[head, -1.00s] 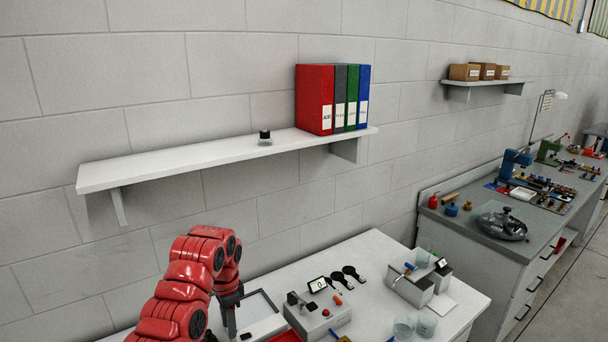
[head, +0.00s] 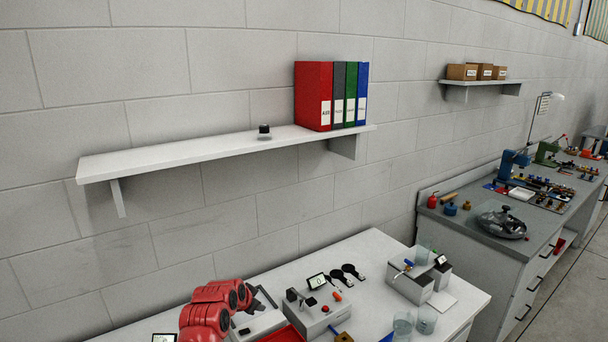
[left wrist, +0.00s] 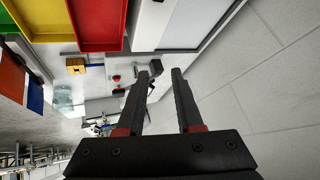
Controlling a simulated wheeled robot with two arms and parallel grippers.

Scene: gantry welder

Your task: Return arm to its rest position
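My red left arm (head: 213,310) shows low in the head view, over the near left part of the white table. Its gripper (left wrist: 158,78) shows in the left wrist view with two dark fingers apart and nothing between them. In the head view most of the gripper is hidden behind the arm or hard to make out. My right arm and right gripper are not in view.
The white table (head: 366,246) holds a grey box with a red button (head: 318,311) and a second device (head: 412,283). A wall shelf (head: 200,157) carries a small dark-capped jar (head: 264,131) and several binders (head: 331,96). Colored trays (left wrist: 98,22) show in the wrist view.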

